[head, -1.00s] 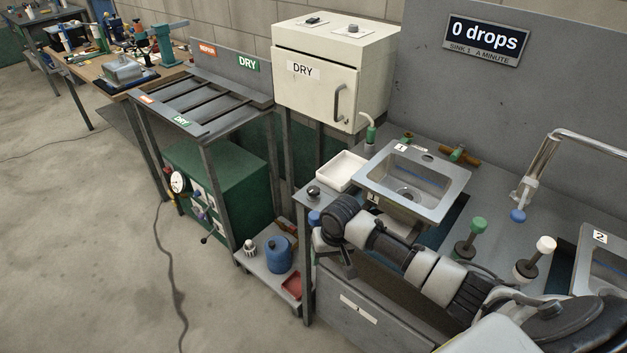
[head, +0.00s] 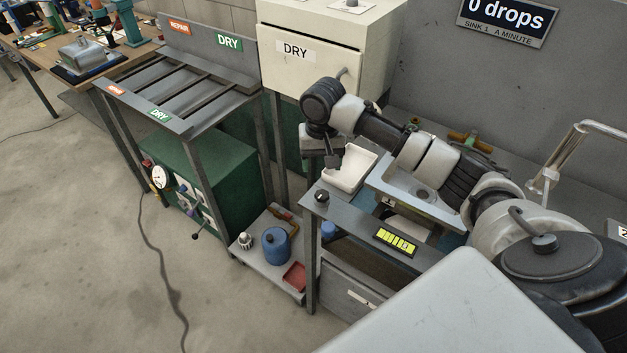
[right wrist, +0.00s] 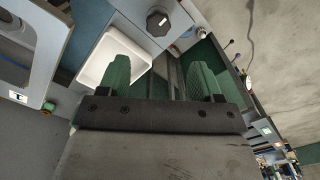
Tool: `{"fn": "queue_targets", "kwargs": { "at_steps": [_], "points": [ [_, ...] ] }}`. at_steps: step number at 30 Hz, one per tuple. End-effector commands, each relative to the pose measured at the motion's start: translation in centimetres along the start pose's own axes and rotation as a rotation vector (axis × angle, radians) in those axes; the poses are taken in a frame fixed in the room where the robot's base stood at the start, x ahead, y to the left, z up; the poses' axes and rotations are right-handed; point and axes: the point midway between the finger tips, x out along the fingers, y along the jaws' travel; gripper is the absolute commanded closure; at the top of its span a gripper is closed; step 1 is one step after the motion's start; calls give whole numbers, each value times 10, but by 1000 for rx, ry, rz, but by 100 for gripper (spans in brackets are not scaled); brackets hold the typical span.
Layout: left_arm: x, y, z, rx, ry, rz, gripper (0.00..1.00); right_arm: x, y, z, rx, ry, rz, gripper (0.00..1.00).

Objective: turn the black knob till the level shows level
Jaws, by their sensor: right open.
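The black knob (head: 321,196) stands on the front left corner of the grey sink bench. It also shows in the right wrist view (right wrist: 158,21), beyond my fingertips, with a light mark on its top. The level (head: 395,242), a yellow-green strip with dark lines in a black case, sits on the bench's front rail. Its bubble is too small to read surely. My right gripper (head: 333,162) is above and slightly behind the knob, apart from it. In the right wrist view its two green fingers (right wrist: 158,68) are spread and empty. My left gripper is not in view.
A white tray (head: 367,158) lies just behind the knob, under my right gripper. Sink 1 (head: 452,205) is to its right, partly behind my arm. The white DRY cabinet (head: 300,62) stands behind. A low shelf (head: 262,265) holds a blue canister (head: 276,246).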

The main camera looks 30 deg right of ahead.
Motion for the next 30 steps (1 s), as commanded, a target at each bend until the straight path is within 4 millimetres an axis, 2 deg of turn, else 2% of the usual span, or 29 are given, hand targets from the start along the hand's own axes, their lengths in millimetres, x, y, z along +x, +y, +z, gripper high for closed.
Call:
{"fn": "queue_targets", "kwargs": {
  "at_steps": [9,15,22,29,30],
  "points": [
    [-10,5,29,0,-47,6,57,56,1,1,0,-4,4,35],
    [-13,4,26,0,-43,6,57,88,1,1,0,-3,3,35],
    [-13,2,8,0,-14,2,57,102,0,1,-1,1,2,35],
    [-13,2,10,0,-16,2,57,103,0,1,-2,1,1,35],
    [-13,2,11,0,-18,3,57,103,0,1,-2,1,1,40]
  ]
}}
